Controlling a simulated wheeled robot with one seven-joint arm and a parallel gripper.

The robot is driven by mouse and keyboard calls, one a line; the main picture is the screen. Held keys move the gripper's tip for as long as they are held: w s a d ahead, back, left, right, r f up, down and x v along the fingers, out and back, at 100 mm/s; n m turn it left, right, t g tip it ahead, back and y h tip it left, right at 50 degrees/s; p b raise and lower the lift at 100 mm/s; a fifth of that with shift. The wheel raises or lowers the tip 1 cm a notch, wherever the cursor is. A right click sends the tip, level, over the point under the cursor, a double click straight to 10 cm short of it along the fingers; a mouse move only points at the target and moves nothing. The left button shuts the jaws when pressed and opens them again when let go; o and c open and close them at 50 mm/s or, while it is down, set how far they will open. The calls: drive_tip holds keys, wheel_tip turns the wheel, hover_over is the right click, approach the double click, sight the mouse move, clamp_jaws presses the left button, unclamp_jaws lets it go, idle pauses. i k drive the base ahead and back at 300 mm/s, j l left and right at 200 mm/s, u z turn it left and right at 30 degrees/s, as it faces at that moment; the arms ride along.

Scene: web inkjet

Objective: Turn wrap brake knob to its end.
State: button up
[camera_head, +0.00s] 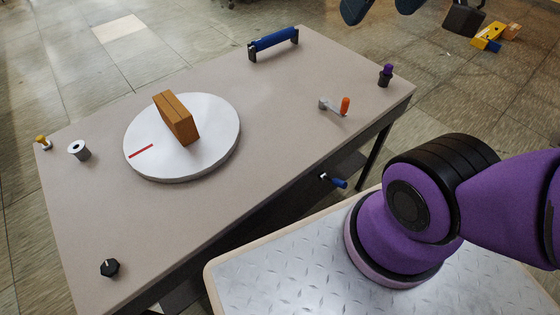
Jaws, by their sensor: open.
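A black faceted knob (110,267) with a small white mark on its top stands near the table's front left corner. It looks like the wrap brake knob, though I see no label. A purple-topped knob on a dark base (386,75) stands at the far right corner, and a small yellow knob (41,142) at the left edge. My purple arm rises at the right and leaves the picture at the right edge. I cannot make out my gripper, and nothing is touching the black knob.
A white turntable (215,110) with a red line carries a brown block (176,118). Around it are a grey-white spool (79,150), a blue bar handle (273,41) and an orange-handled crank (345,105). A blue handle (338,182) sticks out below the table's front edge. The tabletop around the black knob is clear.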

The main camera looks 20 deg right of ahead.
sight(110, 267)
drive_tip(key=u, duration=1.6)
